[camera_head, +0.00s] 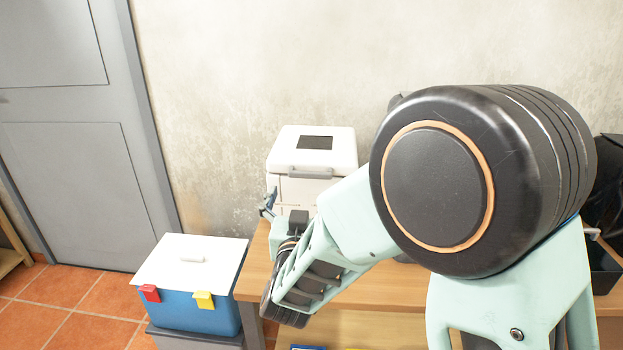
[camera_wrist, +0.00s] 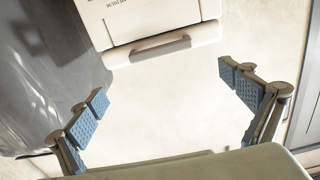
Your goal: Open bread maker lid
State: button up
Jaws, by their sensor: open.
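The white bread maker (camera_head: 287,188) stands on the wooden table against the wall. Its lid (camera_head: 342,150) is shut, with a dark window on top and a grey handle (camera_head: 308,172) along the front edge. In the wrist view the bread maker (camera_wrist: 140,20) is at the top, with the handle (camera_wrist: 160,48) just beyond my gripper (camera_wrist: 163,88). The two blue-padded fingers are wide apart with nothing between them. The handle lies ahead of the gap, apart from both fingers. In the head view my gripper (camera_head: 268,204) is near the bread maker's front left, partly hidden by my wrist.
A blue cool box (camera_head: 190,306) with a white lid (camera_head: 192,262) and red and yellow latches stands left of the wooden table (camera_head: 375,288). A grey door (camera_head: 75,150) is at the far left. A dark object (camera_head: 606,270) sits at the right. My arm hides much of the tabletop.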

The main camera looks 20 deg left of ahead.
aim_at(310, 175)
jog(key=x, duration=0.7)
jog(key=f+x, duration=0.1)
jog(key=x, duration=0.2)
jog(key=shift+w+a, duration=0.2)
jog(key=shift+a, duration=0.05)
jog(key=c, duration=1.7)
jog(key=shift+r, duration=0.2)
